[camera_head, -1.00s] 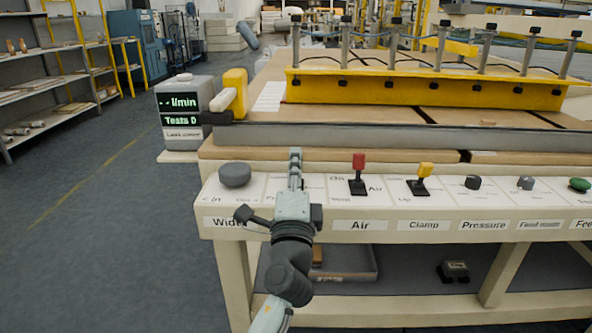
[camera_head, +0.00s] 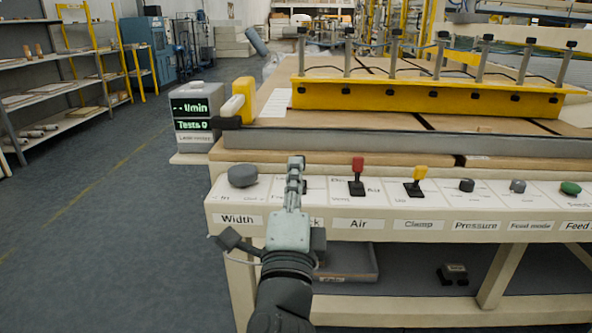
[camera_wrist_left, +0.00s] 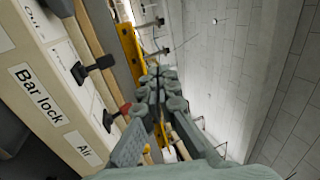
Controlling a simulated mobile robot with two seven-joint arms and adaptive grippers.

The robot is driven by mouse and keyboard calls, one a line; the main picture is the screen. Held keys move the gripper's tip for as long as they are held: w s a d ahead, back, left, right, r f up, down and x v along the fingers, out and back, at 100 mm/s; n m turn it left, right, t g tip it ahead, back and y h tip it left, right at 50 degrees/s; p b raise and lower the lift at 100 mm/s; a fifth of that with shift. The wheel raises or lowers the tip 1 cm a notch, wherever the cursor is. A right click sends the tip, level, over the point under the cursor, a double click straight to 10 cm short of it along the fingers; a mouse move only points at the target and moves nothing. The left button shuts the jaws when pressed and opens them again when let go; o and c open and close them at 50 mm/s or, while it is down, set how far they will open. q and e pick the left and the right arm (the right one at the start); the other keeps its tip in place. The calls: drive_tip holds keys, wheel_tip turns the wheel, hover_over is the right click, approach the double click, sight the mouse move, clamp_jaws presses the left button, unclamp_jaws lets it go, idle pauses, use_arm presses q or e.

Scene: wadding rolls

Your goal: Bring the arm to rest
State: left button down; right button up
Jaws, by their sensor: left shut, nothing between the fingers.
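My left gripper (camera_head: 295,176) is shut and empty in the head view. It points away from me in front of the control panel (camera_head: 226,221), hiding part of the label between "Width" and "Air". In the left wrist view its closed fingers (camera_wrist_left: 158,90) show in the middle, with the panel running along the left side. A black lever (camera_wrist_left: 95,68) by the "Bar lock" label (camera_wrist_left: 36,95) and a red-topped lever stand beside the fingers there; I cannot tell the gap. My right gripper is not in view.
The panel carries a grey Width knob (camera_head: 243,175), a red Air lever (camera_head: 357,164), a yellow Clamp lever (camera_head: 420,174) and further knobs. A meter box (camera_head: 194,117) stands at the left. A yellow beam (camera_head: 430,99) crosses the table behind. Open floor (camera_head: 100,230) lies left.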

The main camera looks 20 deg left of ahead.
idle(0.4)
use_arm(q)
drive_tip(key=s+a+f+n+g, duration=0.1)
drive_tip(key=a+f+n+g, duration=0.15)
drive_tip(key=f, duration=0.65)
drive_tip(key=s+a+f+n+g+h, duration=0.1)
drive_tip(key=a+f+n+g, duration=0.15)
drive_tip(key=f, duration=0.65)
drive_tip(key=s+a+f+n+g, duration=0.15)
drive_tip(key=f+g, duration=0.25)
drive_tip(key=f, duration=0.5)
drive_tip(key=s+a+f+n+g+h, duration=0.1)
drive_tip(key=s+a+f+n+g, duration=0.1)
drive_tip(key=s+f, duration=0.7)
drive_tip(key=s+a+f+n+g+h, duration=0.2)
drive_tip(key=s+f+n+g, duration=0.2)
drive_tip(key=s+f+g, duration=0.3)
wheel_tip(320, 180, down, 5)
drive_tip(key=shift+s+f+n+h, duration=0.1)
drive_tip(key=shift+s+n+h, duration=0.25)
drive_tip(key=shift+s, duration=0.55)
